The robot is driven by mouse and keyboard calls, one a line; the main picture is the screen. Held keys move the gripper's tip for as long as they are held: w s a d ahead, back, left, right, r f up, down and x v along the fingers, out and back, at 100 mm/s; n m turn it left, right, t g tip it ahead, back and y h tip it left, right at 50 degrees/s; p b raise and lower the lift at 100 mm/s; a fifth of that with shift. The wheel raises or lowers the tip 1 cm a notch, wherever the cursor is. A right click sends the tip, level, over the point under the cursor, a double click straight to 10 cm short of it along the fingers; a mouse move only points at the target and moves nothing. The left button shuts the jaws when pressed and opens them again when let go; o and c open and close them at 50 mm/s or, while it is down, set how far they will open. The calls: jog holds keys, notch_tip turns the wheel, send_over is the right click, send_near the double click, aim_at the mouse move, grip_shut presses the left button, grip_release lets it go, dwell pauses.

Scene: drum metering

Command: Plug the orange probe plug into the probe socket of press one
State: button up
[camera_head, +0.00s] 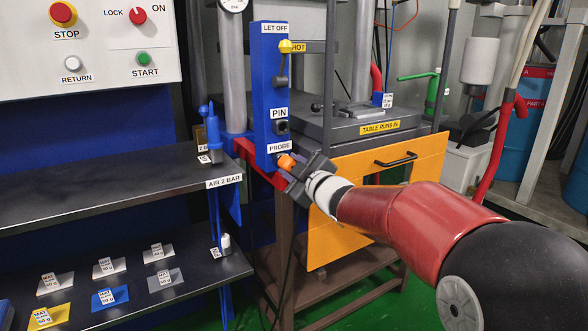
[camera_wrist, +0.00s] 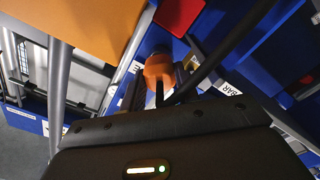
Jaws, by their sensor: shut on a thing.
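The orange probe plug (camera_head: 286,162) is at the tip of my gripper (camera_head: 301,178), just below the PROBE label (camera_head: 279,148) on the blue post (camera_head: 271,90) of the press. My gripper is shut on the plug. In the wrist view the orange plug (camera_wrist: 158,70) shows beyond the dark gripper body, near the blue post. The plug covers the place where the probe socket would be, so I cannot tell whether it is in the socket or only in front of it. The dark pin socket (camera_head: 281,127) under the PIN label is bare.
An orange panel with a black handle (camera_head: 396,160) stands right of my gripper. A yellow-knobbed lever (camera_head: 285,47) sticks out higher on the post. Black shelves (camera_head: 110,190) lie to the left, with labelled packets on the lower one. Green floor shows below.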

jog(key=o, duration=1.2)
jog(key=shift+b+v, duration=0.3)
jog(key=shift+v, duration=3.55)
